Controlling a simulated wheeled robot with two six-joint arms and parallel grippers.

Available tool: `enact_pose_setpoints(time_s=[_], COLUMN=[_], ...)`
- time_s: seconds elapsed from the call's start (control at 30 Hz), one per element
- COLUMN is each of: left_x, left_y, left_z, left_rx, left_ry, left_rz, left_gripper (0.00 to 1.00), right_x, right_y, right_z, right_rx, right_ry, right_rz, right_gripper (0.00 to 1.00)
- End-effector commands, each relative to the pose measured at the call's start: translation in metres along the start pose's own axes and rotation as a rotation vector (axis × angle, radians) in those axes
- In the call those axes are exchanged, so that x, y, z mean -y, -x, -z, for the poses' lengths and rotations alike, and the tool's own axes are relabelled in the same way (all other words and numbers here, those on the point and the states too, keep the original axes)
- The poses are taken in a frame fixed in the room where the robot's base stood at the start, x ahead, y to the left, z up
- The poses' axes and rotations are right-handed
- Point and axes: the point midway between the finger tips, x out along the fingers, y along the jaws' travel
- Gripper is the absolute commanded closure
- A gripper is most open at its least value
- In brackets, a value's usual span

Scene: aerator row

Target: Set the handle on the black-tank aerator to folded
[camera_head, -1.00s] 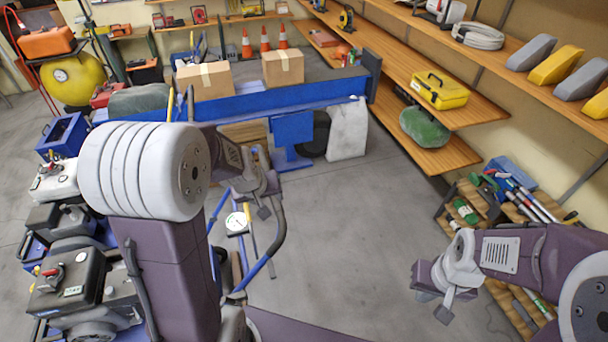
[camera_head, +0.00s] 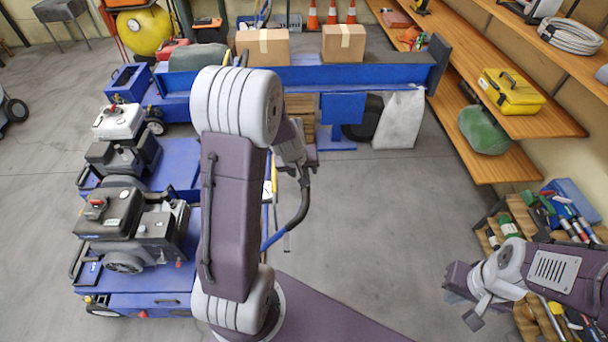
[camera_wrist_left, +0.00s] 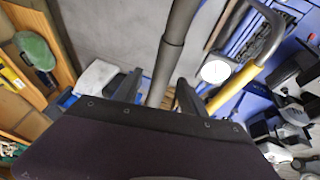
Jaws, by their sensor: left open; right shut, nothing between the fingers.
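The black-tank aerator (camera_head: 108,212) stands at the lower left in the head view, a blue machine with a black engine. Its handle (camera_head: 300,205) appears as a dark curved bar with a blue lower part, rising right of my left arm, which hides much of it. My left gripper (camera_head: 303,166) is at the upper end of this bar. In the left wrist view, the open fingers of my left gripper (camera_wrist_left: 158,92) lie either side of a grey-black bar (camera_wrist_left: 173,50); contact is unclear. My right gripper (camera_head: 474,306) is shut and empty at the lower right, away from the aerators.
A white-tank aerator (camera_head: 118,122) stands behind the black-tank one. A yellow-and-grey bar (camera_wrist_left: 255,62) and a round gauge (camera_wrist_left: 215,71) are near my left gripper. A blue bench (camera_head: 340,78) crosses the back; shelves (camera_head: 540,120) line the right. The middle floor is clear.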

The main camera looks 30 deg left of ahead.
Motion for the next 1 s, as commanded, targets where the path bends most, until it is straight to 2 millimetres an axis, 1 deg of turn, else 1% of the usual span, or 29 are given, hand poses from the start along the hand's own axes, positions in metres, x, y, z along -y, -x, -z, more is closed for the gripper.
enact_pose_setpoints(time_s=[0.03, 0.1, 0.37, 0.47, 0.5, 0.53, 0.57, 1.0], left_x=[0.0005, 0.0002, -0.0003, -0.0002, -0.0002, -0.0002, -0.0002, -0.0001], left_y=[-0.0079, -0.0118, -0.0122, -0.0122, -0.0122, -0.0121, -0.0121, -0.012], left_z=[-0.0012, -0.0005, 0.0006, 0.0005, 0.0005, 0.0004, 0.0004, 0.0005], left_rx=[0.001, 0.0, -0.001, -0.001, -0.001, -0.001, -0.001, -0.001], left_ry=[-0.001, 0.0, 0.0, 0.0, 0.0, 0.0, 0.0, -0.001], left_rz=[0.0, 0.0, 0.0, 0.0, 0.0, 0.0, 0.0, 0.0], left_gripper=[0.51, 0.51, 0.51, 0.77, 0.88, 0.96, 1.0, 1.0], right_x=[-0.0001, -0.0001, -0.0001, -0.0001, -0.0001, -0.0001, -0.0001, -0.0001], right_y=[-0.0048, -0.0058, -0.005, -0.005, -0.005, -0.005, -0.005, -0.005], right_z=[-0.0005, -0.0006, -0.0005, -0.0005, -0.0004, -0.0004, -0.0004, -0.0005], right_rx=[0.0, 0.0, 0.0, 0.0, -0.001, -0.001, -0.001, 0.0], right_ry=[0.0, 0.0, 0.0, 0.0, 0.0, 0.0, 0.0, 0.0], right_rz=[0.0, 0.0, 0.0, 0.0, 0.0, 0.0, 0.0, 0.0], right_gripper=[1.0, 1.0, 1.0, 1.0, 1.0, 1.0, 1.0, 1.0])
